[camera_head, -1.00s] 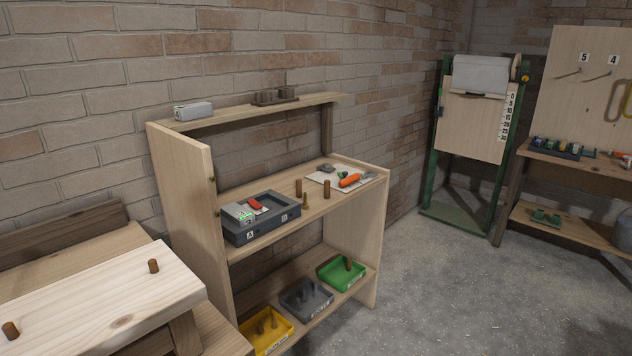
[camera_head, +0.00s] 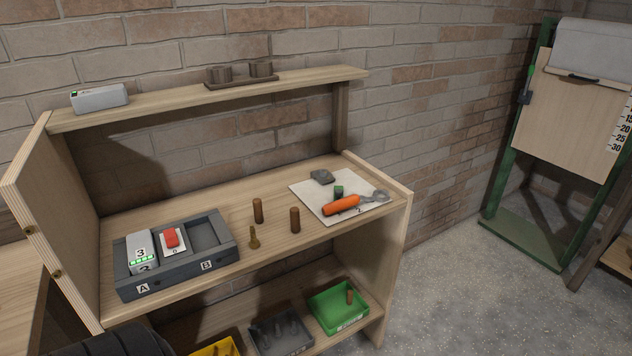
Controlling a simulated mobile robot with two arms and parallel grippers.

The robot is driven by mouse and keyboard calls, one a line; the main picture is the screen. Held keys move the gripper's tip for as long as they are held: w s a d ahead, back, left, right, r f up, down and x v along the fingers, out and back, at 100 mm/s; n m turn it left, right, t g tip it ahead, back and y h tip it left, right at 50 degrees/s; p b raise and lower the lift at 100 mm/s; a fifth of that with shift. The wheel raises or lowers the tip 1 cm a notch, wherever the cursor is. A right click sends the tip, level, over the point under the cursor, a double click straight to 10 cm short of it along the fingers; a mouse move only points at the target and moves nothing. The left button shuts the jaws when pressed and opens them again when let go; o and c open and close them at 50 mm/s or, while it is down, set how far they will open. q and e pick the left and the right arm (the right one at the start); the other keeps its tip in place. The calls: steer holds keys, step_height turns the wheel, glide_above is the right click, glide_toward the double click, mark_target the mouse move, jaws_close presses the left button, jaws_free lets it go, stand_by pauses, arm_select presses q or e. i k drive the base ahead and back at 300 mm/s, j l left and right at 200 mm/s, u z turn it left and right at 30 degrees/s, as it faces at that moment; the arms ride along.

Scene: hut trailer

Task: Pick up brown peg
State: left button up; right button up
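Two brown pegs stand upright on the middle shelf: one (camera_head: 258,210) to the left and slightly farther back, the other (camera_head: 295,219) to the right. A smaller brass-coloured peg (camera_head: 254,238) with a wider base stands in front of the left one. Another brown peg (camera_head: 350,297) stands in the green tray (camera_head: 325,308) on the lower shelf. Neither of my grippers is in view. A dark rounded shape at the bottom left edge looks like part of my own body.
A dark grey tray marked A and B (camera_head: 160,283) holds blocks, left of the pegs. A white sheet (camera_head: 310,195) with an orange-handled tool (camera_head: 342,205) lies to the right. A grey bin (camera_head: 265,345) and yellow bin (camera_head: 215,348) are below. The wooden side panel (camera_head: 50,215) rises at left.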

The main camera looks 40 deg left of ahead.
mark_target(258, 211)
steer(key=i+l+u, duration=0.1)
steer(key=i+u, duration=0.25)
steer(key=i+l+u, duration=0.3)
steer(key=i, duration=0.25)
steer(key=j, duration=0.1)
